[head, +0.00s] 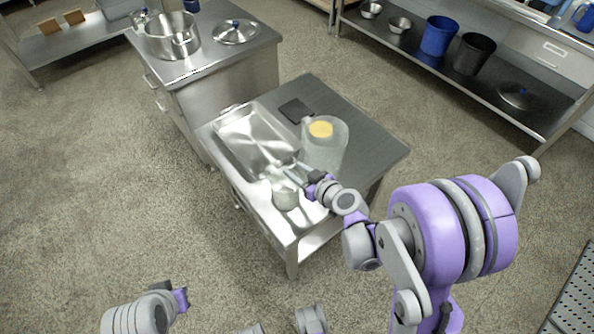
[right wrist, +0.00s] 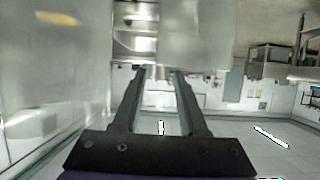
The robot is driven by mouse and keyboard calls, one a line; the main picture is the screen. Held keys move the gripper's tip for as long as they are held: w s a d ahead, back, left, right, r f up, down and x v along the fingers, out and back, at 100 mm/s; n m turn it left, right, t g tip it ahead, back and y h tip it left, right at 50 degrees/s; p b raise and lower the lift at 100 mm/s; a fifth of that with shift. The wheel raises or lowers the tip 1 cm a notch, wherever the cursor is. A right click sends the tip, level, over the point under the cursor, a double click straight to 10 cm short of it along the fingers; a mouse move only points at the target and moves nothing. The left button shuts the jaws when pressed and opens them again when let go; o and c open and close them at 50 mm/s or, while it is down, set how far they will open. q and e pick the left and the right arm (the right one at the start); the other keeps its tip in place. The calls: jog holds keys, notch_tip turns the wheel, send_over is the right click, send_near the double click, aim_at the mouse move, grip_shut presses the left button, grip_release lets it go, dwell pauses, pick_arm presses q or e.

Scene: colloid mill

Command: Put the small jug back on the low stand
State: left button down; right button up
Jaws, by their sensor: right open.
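The small jug (head: 285,196), clear and pale, appears upright at the front of a low steel stand (head: 380,150), near the tray's front end. My right gripper (head: 300,178) is open and reaches in just behind and to the right of it. In the right wrist view, the open fingers (right wrist: 158,73) show nothing clamped between them. A pale translucent surface (right wrist: 196,36), probably the small jug, lies beyond the fingertips. Whether a finger touches it, I cannot tell. My left gripper (head: 180,298) is low at the left, away from the stand; its jaws are unclear.
A steel tray (head: 228,150) and a dark flat pad (head: 297,110) are also on the stand. A cabinet (head: 215,75) with a pot adjoins at the back left.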

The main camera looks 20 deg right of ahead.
jog(key=s+r+m+g+h+p, duration=0.1)
jog(key=s+r+g+h, duration=0.1)
jog(key=s, duration=1)
jog(key=s+r+m+g+h, duration=0.2)
jog(key=s+r+g, duration=0.2)
jog(key=s, duration=0.8)
jog(key=shift+d+m+g+p, duration=0.35)
jog(key=shift+d+g, duration=0.1)
jog(key=shift+g, duration=0.35)
jog(key=shift+s+d, duration=0.1)
